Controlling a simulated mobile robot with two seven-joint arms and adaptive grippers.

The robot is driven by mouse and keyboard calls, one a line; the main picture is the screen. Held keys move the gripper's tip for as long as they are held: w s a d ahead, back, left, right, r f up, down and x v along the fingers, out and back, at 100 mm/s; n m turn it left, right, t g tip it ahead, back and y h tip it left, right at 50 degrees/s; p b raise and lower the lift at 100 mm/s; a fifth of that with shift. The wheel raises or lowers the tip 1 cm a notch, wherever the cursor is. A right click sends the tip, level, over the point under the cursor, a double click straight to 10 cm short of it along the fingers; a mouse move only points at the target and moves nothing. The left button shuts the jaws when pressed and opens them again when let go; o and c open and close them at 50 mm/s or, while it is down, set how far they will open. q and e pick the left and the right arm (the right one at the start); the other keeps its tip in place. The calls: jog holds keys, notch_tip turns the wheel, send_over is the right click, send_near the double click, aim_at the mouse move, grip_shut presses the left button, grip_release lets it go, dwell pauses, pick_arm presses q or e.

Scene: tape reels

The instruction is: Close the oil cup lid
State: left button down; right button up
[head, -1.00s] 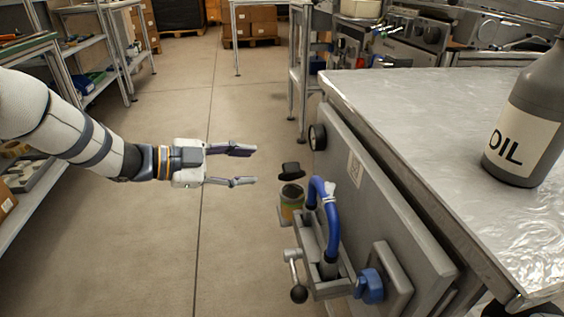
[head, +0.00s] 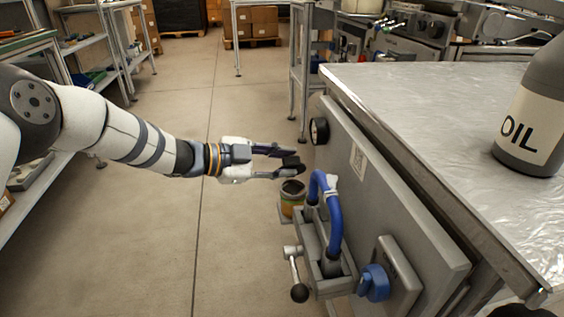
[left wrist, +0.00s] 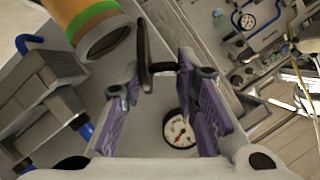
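The oil cup (head: 292,199) is a small open cylinder with an orange and green band, on the side of the machine panel. Its black lid (head: 292,162) stands open above the cup's mouth. My left gripper (head: 285,164) is open at the lid, with its fingers above and below it in the head view. In the left wrist view the cup (left wrist: 93,22) is at the upper left. There the lid (left wrist: 143,52) shows nearly edge-on between the two spread purple fingers; whether either finger touches it I cannot tell. My right gripper is not in view.
A blue hose (head: 333,222) and a lever with a black knob (head: 299,292) stick out close below the cup. A round gauge (head: 319,131) is on the panel. A grey oil bottle (head: 531,115) stands on the metal tabletop (head: 430,100).

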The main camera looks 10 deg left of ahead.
aim_at(284, 191)
pick_arm(q)
jog(key=shift+s+r, duration=0.1)
dwell(0.6)
jog(key=shift+s+d+m+t+p, duration=0.1)
jog(key=shift+s+m+t+p, duration=0.25)
jog(key=shift+m+p, duration=0.35)
jog(key=shift+s+d+f+m+t+p, duration=0.1)
jog(key=shift+s+f+m+t+p, duration=0.1)
jog(key=shift+m+t+p, duration=0.25)
jog(key=shift+s+d+f+m+t+p, duration=0.1)
jog(key=shift+s+f+m+t+p, duration=0.2)
jog(key=shift+m+t+p, duration=0.25)
jog(key=shift+s+f+m, duration=0.25)
jog(key=shift+f+m, duration=0.05)
jog(key=shift+m, duration=0.4)
jog(key=shift+d+f+m+t, duration=0.1)
jog(key=shift+m+t, duration=0.15)
jog(key=shift+m, duration=0.05)
jog(key=c, duration=1.4)
grip_release()
jog(key=shift+s+f+h, duration=0.1)
jog(key=shift+h, duration=0.2)
